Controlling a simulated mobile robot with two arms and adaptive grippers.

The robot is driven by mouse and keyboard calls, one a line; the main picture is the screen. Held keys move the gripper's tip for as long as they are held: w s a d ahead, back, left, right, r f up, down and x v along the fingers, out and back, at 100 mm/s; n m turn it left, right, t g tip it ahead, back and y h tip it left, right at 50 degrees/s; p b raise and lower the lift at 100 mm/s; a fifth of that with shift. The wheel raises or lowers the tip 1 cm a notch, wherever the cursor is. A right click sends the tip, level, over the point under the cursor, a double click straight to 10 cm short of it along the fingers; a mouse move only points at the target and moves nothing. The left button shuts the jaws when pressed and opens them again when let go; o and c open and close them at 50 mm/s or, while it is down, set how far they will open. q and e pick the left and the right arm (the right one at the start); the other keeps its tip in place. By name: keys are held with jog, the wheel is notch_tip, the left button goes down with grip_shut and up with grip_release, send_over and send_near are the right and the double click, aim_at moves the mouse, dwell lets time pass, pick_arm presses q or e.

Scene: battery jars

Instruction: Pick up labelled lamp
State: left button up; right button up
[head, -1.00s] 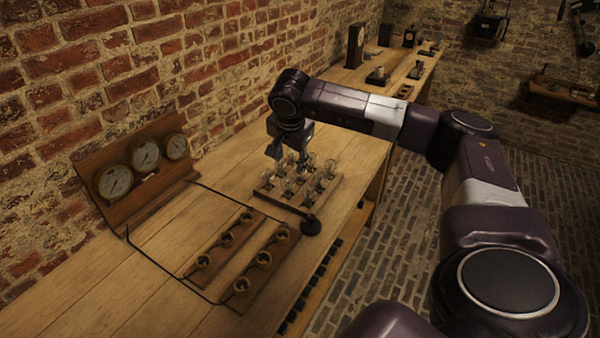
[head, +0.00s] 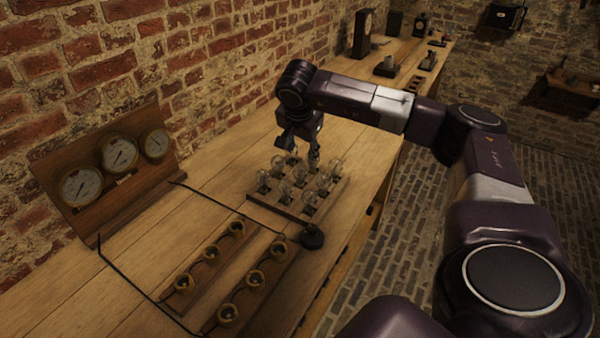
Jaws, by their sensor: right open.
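Several clear glass lamps (head: 286,188) stand upright in rows on a wooden tray (head: 270,208) on the bench. No label can be read on any of them, so I cannot tell which one is the labelled lamp. My right gripper (head: 302,160) points down over the far side of the tray, open, with its fingers spread close to the back lamps. I cannot tell whether a finger touches a lamp. My left gripper is not in view.
A black round knob (head: 312,237) stands at the tray's near corner. Two wooden strips with brass sockets (head: 228,313) lie nearer. A gauge board (head: 120,153) with three dials leans by the brick wall, with a black cable in front. Bare bench (head: 215,160) lies left of the tray.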

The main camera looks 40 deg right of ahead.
aim_at(300, 167)
notch_tip(300, 167, down, 3)
jog(key=shift+w+d+r+b, duration=0.1)
jog(key=shift+w+d+b, duration=0.05)
jog(key=shift+b, duration=0.7)
jog(key=x, duration=0.2)
jog(key=p+x, duration=0.1)
jog(key=x, duration=0.1)
jog(key=a+x, duration=0.1)
jog(key=x, duration=0.1)
jog(key=shift+d+f+p, duration=0.15)
jog(key=shift+f+p, duration=0.15)
jog(key=shift+f, duration=0.2)
jog(key=shift+w+d+f, duration=0.15)
jog(key=shift+f, duration=0.3)
jog(key=c, duration=0.9)
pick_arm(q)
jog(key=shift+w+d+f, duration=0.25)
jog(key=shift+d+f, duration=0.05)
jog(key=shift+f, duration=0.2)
pick_arm(e)
jog(key=shift+r, duration=0.15)
